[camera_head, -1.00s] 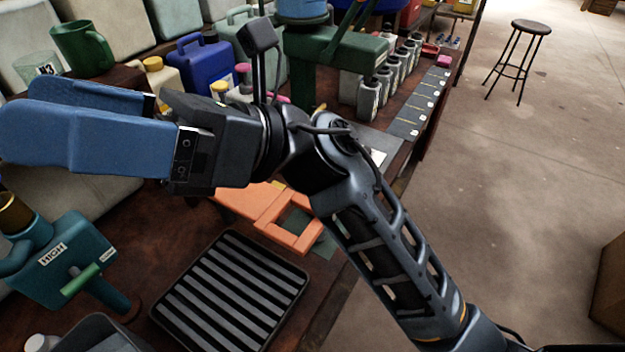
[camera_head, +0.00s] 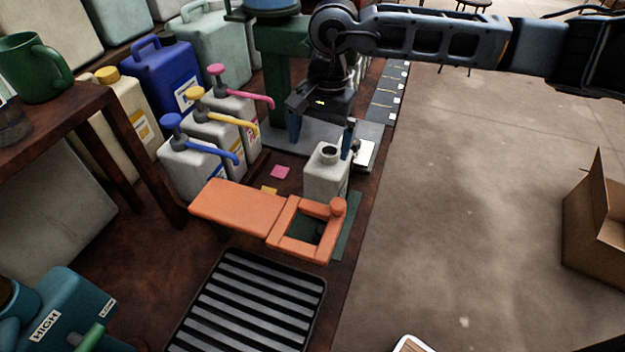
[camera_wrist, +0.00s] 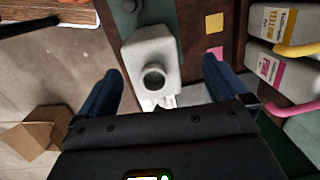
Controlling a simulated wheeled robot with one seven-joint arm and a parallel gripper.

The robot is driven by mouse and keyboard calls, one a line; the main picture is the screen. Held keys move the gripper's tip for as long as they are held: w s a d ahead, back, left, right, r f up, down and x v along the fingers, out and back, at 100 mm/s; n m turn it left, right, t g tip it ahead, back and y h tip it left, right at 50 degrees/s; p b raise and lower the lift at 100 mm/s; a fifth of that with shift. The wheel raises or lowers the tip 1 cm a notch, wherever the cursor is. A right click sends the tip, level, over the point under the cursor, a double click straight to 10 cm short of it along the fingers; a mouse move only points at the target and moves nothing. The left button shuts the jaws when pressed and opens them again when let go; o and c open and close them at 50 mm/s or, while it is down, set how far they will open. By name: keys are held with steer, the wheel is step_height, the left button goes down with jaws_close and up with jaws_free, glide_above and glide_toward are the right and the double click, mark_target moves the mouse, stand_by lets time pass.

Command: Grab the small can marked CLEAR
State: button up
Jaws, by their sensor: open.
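A small pale grey can (camera_head: 325,175) with an open round neck stands upright on the bench, just behind the orange frame. Any marking on it is not readable, so I cannot tell whether it says CLEAR. It also shows in the wrist view (camera_wrist: 150,52), its neck facing the camera between my fingers. My gripper (camera_head: 320,132) is open and empty, pointing down just above and behind the can. In the wrist view my blue fingers (camera_wrist: 160,66) are spread on either side of the can, with no contact visible.
An orange frame (camera_head: 235,207) with a square opening lies in front of the can. Pump bottles with blue, yellow and pink spouts (camera_head: 195,165) stand to the left. A black slatted tray (camera_head: 250,300) lies nearer. The bench's right edge is close; open floor lies beyond.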

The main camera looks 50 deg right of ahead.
mark_target(330, 159)
steer(key=shift+h, duration=0.6)
steer(key=shift+s+d+f+p, duration=0.1)
steer(key=shift+d+f+p, duration=0.35)
steer(key=shift+f, duration=0.85)
steer(key=shift+d+f+p, duration=0.3)
steer(key=shift+d+f, duration=0.3)
steer(key=shift+f, duration=0.75)
steer(key=shift+s+d+f+p, duration=0.1)
steer(key=shift+d+f+p, duration=0.35)
steer(key=shift+f, duration=0.85)
steer(key=c, duration=1.1)
